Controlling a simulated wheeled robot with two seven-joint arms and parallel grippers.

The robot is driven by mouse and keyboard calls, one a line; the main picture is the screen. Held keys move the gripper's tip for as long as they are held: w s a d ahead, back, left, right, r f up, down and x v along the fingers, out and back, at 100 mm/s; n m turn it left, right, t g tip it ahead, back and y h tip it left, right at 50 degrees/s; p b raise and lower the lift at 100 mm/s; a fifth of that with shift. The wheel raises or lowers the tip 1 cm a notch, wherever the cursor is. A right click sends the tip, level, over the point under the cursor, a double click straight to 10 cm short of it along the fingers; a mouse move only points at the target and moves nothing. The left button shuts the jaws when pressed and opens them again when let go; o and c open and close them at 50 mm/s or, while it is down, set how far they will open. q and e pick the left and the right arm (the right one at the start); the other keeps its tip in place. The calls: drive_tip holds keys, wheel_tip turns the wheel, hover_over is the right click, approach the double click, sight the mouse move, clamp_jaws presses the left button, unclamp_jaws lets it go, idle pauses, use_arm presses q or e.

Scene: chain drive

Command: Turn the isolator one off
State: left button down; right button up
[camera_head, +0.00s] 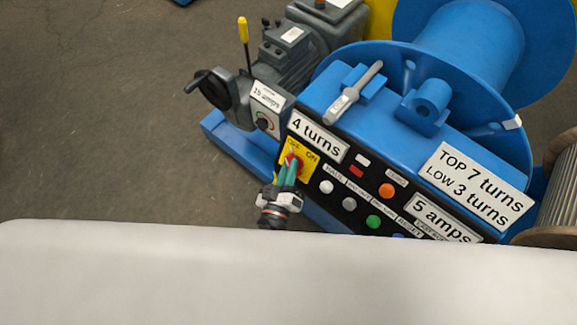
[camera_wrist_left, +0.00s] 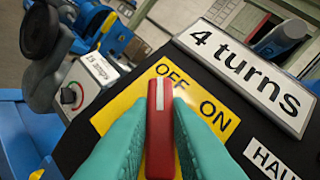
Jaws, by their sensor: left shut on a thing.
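The isolator is a red handle on a yellow plate (camera_head: 307,172) marked OFF and ON, at the left end of the black control panel. My left gripper (camera_head: 287,172) has its green fingers on the handle. In the left wrist view the red handle (camera_wrist_left: 161,135) stands between the two fingers, which are shut on it. The white line on the handle points up, its end just below the OFF label (camera_wrist_left: 171,73); the ON label (camera_wrist_left: 213,116) is to the right. The fingers hide the handle's sides and part of the yellow plate (camera_wrist_left: 112,118). My right gripper is not in view.
A "4 turns" sign (camera_head: 318,135) sits just above the isolator. Push buttons, such as a white one (camera_head: 326,187) and a green one (camera_head: 374,222), lie to its right. A small box with a knob (camera_head: 263,124) and a grey motor (camera_head: 300,58) stand beyond. Open floor lies left.

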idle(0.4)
use_arm(q)
drive_tip(key=c, duration=1.4)
unclamp_jaws()
drive_tip(key=shift+o, duration=0.2)
drive_tip(key=b+v, duration=0.1)
drive_tip(key=v, duration=1.1)
